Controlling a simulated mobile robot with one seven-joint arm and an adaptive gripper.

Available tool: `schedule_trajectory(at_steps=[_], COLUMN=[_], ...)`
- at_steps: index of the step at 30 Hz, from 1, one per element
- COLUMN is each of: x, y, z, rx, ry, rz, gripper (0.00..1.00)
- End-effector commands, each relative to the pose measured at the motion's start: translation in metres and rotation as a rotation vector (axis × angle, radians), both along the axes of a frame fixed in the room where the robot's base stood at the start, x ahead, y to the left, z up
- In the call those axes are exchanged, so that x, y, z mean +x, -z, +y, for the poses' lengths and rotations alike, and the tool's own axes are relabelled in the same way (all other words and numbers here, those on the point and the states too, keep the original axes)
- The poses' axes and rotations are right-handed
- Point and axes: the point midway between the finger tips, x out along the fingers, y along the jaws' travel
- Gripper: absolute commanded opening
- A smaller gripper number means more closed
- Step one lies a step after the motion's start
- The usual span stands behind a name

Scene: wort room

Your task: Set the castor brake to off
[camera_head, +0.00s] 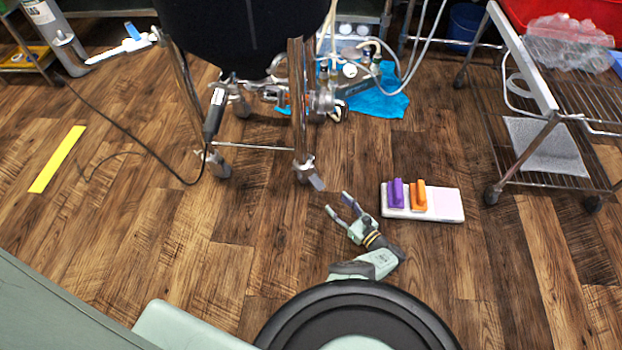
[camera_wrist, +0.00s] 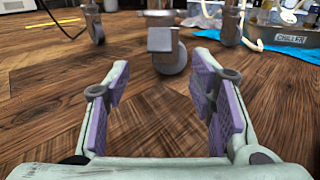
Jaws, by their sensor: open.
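A black vessel (camera_head: 245,30) stands on a metal frame with castors. Its nearest castor (camera_head: 304,170) has a grey brake pedal (camera_head: 317,183) sticking out towards the lower right. In the wrist view this castor (camera_wrist: 170,57) is straight ahead between my fingers, with a blocky grey pedal (camera_wrist: 160,39) above its wheel. My gripper (camera_head: 338,203) is open and empty, low over the floor, just to the lower right of the castor and apart from it. Its purple finger pads also show in the wrist view (camera_wrist: 165,100). I cannot tell the brake's setting.
A white board (camera_head: 447,204) with a purple handle (camera_head: 397,193) and an orange handle (camera_head: 418,195) lies right of my gripper. A wire cart (camera_head: 545,100) stands at the right. Another castor (camera_head: 217,165) and a black cable (camera_head: 130,137) are to the left. Floor around the gripper is clear.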

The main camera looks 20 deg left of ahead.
Motion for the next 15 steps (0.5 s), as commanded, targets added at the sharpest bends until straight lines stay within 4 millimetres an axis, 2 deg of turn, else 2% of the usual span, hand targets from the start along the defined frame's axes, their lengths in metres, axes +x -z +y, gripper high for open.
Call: schedule_trajectory(at_steps=[5,15], x=[0.004,0.034], y=[0.001,0.002], z=[0.010,0.064], rx=[0.010,0.009], ry=[0.001,-0.001], rz=[0.002,0.002], gripper=[0.50,0.50])
